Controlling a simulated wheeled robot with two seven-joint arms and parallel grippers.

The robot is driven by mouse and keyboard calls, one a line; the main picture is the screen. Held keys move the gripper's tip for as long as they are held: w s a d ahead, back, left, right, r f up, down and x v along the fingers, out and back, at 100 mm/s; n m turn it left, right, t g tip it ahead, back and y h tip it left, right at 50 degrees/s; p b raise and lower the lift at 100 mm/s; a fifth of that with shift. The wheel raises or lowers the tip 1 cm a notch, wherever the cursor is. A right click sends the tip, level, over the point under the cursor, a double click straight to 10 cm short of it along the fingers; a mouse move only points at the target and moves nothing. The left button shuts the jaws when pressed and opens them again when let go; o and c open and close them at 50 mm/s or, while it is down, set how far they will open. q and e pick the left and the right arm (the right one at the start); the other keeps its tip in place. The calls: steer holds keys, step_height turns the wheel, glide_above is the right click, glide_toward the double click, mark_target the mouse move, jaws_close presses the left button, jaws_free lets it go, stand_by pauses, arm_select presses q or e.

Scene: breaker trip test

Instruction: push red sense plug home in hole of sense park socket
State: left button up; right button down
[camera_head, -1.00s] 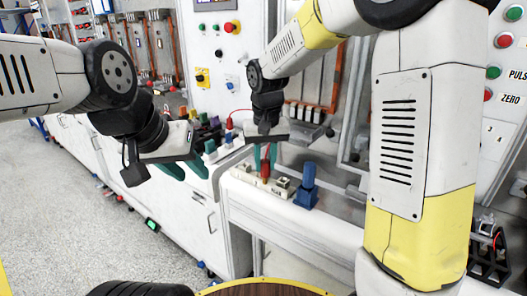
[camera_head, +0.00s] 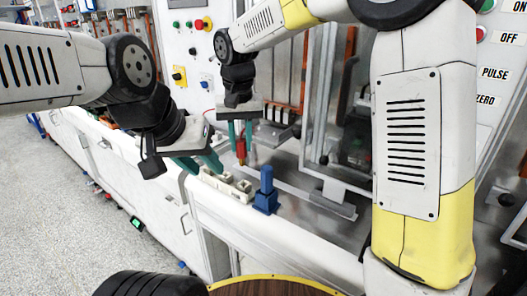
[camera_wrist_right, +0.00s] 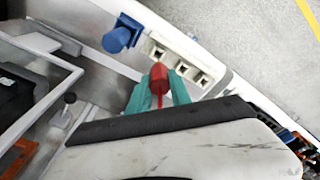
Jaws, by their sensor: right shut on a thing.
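A red plug (camera_head: 241,149) is held between the teal fingers of my right gripper (camera_head: 240,137), which is shut on it. The plug points down, above and behind the white socket block (camera_head: 244,194). In the right wrist view the red plug (camera_wrist_right: 158,78) sits between the right fingers (camera_wrist_right: 157,92), beside the white block (camera_wrist_right: 190,47). Square holes show in that block, and the plug appears to be outside them. My left gripper (camera_head: 197,164) is open and empty, close to the left end of the block.
A blue post-like piece (camera_head: 266,188) stands just right of the block; it also shows in the right wrist view (camera_wrist_right: 122,35). A grey metal frame (camera_head: 325,190) stands behind. The white bench front (camera_head: 230,222) is clear.

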mark_target(243, 165)
steer(key=shift+w+r, duration=0.15)
steer(key=shift+w, duration=0.15)
steer(key=shift+d, duration=0.1)
steer(key=shift+f, duration=2.9)
steer(key=shift+f, duration=2)
steer(key=c, duration=1.1)
jaws_free()
